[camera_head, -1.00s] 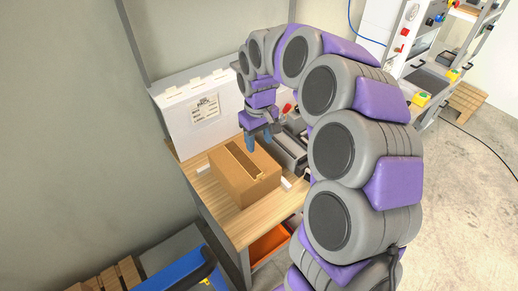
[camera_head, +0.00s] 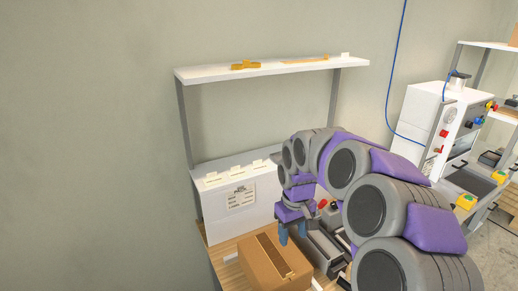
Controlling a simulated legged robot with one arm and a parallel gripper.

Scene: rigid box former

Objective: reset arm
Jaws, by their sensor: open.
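My gripper (camera_head: 291,231) hangs at the end of my purple and grey arm, with its blue fingers pointing down. It is open, and I see nothing held between the fingers. A brown cardboard box (camera_head: 263,273) stands below and to the left of it on the wooden table (camera_head: 226,246). The box has a dark strip along its top. In the picture the fingertips overlap the box's far right edge; I cannot tell how far above or behind the box they are.
A white panel box with a label (camera_head: 238,203) stands at the back of the table. A white shelf (camera_head: 270,69) with small yellow items runs above it. A grey machine part (camera_head: 322,250) lies right of the box. A white control cabinet (camera_head: 432,127) stands at the right.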

